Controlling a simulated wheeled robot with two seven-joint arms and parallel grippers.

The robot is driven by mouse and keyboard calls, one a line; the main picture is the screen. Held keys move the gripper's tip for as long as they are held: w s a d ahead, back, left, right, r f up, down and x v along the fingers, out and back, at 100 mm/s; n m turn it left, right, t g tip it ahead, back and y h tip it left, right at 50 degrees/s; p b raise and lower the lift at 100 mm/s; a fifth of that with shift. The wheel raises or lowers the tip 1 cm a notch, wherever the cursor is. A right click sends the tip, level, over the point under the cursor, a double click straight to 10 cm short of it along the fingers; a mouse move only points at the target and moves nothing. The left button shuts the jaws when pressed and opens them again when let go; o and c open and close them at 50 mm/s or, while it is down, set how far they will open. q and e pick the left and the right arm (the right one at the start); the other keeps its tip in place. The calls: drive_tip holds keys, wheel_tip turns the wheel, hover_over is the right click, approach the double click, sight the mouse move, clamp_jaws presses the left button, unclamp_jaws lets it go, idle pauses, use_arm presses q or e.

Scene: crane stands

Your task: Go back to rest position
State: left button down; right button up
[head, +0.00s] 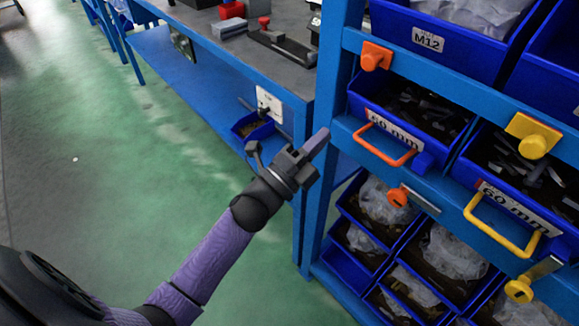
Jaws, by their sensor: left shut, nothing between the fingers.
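My left gripper (318,143) is shut with nothing in it. Its arm (211,258) comes in from the lower left and reaches up to the right. The fingertips show in front of the left upright of the blue shelf rack (313,190), left of the bin with the orange handle (384,144). I cannot tell whether they touch the rack. My right gripper is not in the view.
Blue bins with labels and bagged parts fill the rack on the right, including an M12 bin (428,39). Orange and yellow knobs and handles stick out from it. A blue workbench (222,65) stands behind. Green floor (100,170) is clear on the left.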

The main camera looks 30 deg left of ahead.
use_arm(q)
drive_tip(key=s+a+f+n+g+y+p, duration=0.15)
drive_tip(key=s+f+n+g+y, duration=0.4)
drive_tip(key=f, duration=0.85)
drive_tip(key=s+a+f+n+g+y+p, duration=0.15)
drive_tip(key=s+a+f+n+g, duration=0.35)
drive_tip(key=s+f, duration=0.6)
drive_tip(key=s+f+n+g, duration=0.3)
drive_tip(key=s+f, duration=0.1)
drive_tip(key=s, duration=0.6)
drive_tip(key=s+f+n+g+y, duration=0.1)
drive_tip(key=s+f+n+g, duration=0.2)
drive_tip(key=s, duration=0.7)
drive_tip(key=s+d+f+n+g+p, duration=0.1)
drive_tip(key=s+f+n+g, duration=0.2)
drive_tip(key=s, duration=0.7)
wheel_tip(320, 180, down, 4)
drive_tip(key=shift+f+g+y, duration=0.15)
drive_tip(key=shift+g+y, duration=0.15)
drive_tip(key=shift+g, duration=0.85)
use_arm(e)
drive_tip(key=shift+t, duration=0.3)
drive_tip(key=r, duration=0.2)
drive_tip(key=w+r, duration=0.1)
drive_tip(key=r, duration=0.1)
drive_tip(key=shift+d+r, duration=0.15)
use_arm(q)
drive_tip(key=shift+w, duration=0.1)
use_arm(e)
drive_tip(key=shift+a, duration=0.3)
